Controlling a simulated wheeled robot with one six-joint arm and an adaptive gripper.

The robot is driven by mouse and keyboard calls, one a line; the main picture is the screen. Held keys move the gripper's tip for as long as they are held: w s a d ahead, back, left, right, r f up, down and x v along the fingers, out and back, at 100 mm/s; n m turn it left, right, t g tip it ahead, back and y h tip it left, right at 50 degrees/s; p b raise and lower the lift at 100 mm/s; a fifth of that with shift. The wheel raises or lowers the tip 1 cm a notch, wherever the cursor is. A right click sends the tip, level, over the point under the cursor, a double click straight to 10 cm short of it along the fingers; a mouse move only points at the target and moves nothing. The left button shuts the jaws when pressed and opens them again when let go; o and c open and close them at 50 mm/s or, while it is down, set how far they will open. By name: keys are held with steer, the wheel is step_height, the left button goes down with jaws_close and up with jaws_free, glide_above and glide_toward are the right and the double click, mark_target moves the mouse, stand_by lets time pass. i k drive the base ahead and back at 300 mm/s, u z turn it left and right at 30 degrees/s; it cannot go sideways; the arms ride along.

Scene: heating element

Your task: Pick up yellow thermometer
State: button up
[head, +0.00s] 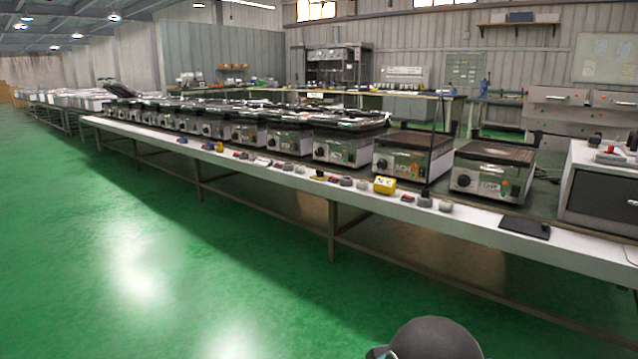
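A small yellow device (384,185), which looks like the yellow thermometer, sits near the front edge of the long workbench (480,232), right of the middle of the head view. It stands in front of one of the hotplate units and among small grey and red parts. A dark grey rounded part of my own arm (436,340) shows at the bottom edge, well below and apart from the bench. My gripper's fingers do not show in this view.
Several hotplate units (411,155) line the bench. A black pad (525,227) lies further right. The green floor (150,250) in front is clear.

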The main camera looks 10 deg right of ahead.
mark_target(385, 185)
steer(key=u, duration=0.9)
steer(key=i, duration=2.95)
steer(key=z, duration=1.5)
steer(key=i, duration=0.75)
steer(key=z, duration=0.7)
